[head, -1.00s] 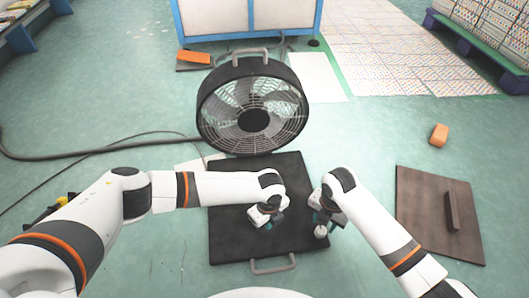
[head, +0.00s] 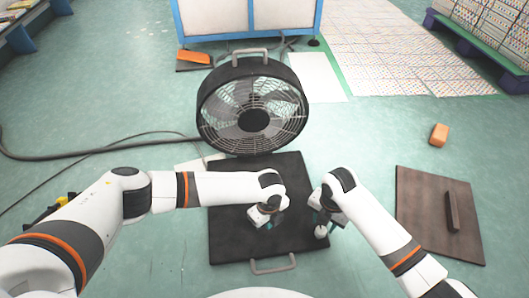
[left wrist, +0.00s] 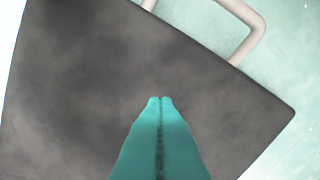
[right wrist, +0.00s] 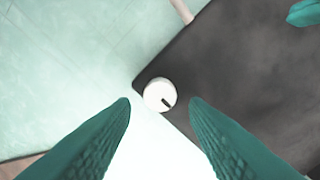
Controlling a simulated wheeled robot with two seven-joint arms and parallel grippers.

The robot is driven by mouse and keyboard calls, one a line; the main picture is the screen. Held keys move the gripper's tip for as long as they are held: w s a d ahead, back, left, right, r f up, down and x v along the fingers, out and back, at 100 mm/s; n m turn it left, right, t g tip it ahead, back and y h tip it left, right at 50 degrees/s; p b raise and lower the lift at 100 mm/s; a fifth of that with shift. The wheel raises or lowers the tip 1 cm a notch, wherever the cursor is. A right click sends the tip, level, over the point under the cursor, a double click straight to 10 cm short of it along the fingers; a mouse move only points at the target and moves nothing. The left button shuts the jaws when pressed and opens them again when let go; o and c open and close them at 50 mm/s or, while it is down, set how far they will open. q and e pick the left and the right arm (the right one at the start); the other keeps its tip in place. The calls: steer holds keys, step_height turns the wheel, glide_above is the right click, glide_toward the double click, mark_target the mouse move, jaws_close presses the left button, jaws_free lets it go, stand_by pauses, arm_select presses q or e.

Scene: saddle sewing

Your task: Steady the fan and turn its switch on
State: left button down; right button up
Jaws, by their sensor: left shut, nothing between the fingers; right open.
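The fan (head: 253,120) stands upright at the back of its dark square base plate (head: 228,232), with its round grille facing me. Its switch is a round white knob (right wrist: 154,91) with a dark mark, at the plate's near right corner; it also shows in the head view (head: 321,232). My left gripper (head: 267,224) is shut and empty over the plate. In the left wrist view its closed fingertips (left wrist: 160,98) point towards the plate's edge; I cannot tell if they touch. My right gripper (right wrist: 160,102) is open above the knob, one finger on each side of it in view.
A grey handle (head: 273,265) is on the plate's near edge. A brown board (head: 425,215) with a raised bar lies at the right, an orange block (head: 439,134) beyond it. A dark cable (head: 90,153) runs across the floor at the left. Open floor lies around the plate.

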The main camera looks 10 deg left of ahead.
mark_target(320, 233)
arm_select(q)
steer(key=shift+f+b, duration=1.5)
steer(key=shift+f, duration=1)
arm_select(e)
steer(key=shift+f, duration=1.5)
steer(key=shift+r, duration=0.25)
arm_select(q)
steer(key=shift+f, duration=0.1)
